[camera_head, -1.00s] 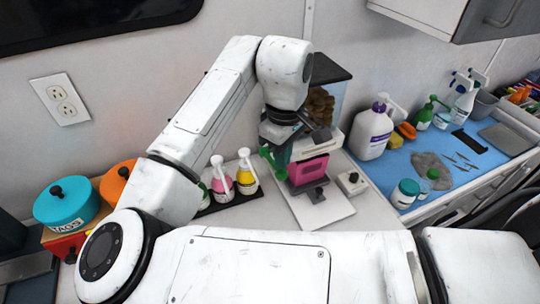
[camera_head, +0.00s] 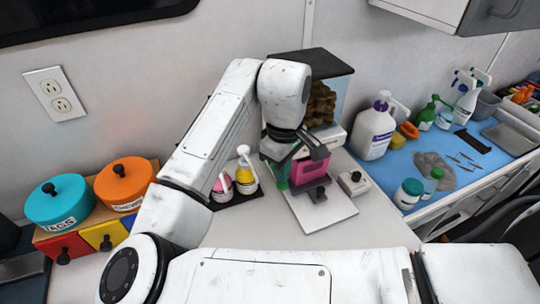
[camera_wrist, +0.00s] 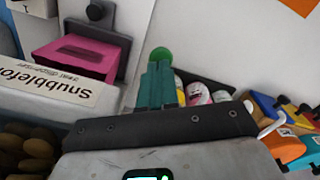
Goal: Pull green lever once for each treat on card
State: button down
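The treat dispenser (camera_head: 334,134) stands at the back of the counter, with brown treats (camera_head: 321,104) in its clear hopper and a pink tray (camera_head: 309,171) at its front. My gripper (camera_head: 282,180) is at the dispenser's left side, partly hidden by my wrist. In the wrist view its teal fingers (camera_wrist: 158,84) are together, with no clear gap. The lever's green round knob (camera_wrist: 160,55) shows just past the fingertips; whether they touch or hold its stem cannot be told. The pink tray (camera_wrist: 84,52) also shows there, upside down. I cannot make out the treat card.
Pump bottles (camera_head: 245,176) stand close left of the dispenser. Teal (camera_head: 62,202) and orange (camera_head: 124,184) jars stand farther left above coloured drawers. A small white box with a black knob (camera_head: 353,181) is at the dispenser's right. A blue mat (camera_head: 407,158) holds bottles and tools.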

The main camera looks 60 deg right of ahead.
jog(key=shift+f+b, duration=0.35)
jog(key=shift+f, duration=0.5)
jog(key=shift+r, duration=0.1)
notch_tip(320, 180, up, 7)
jog(key=p, duration=0.7)
jog(key=shift+p, duration=0.3)
notch_tip(320, 180, up, 5)
jog(key=p, duration=0.3)
dwell(0.7)
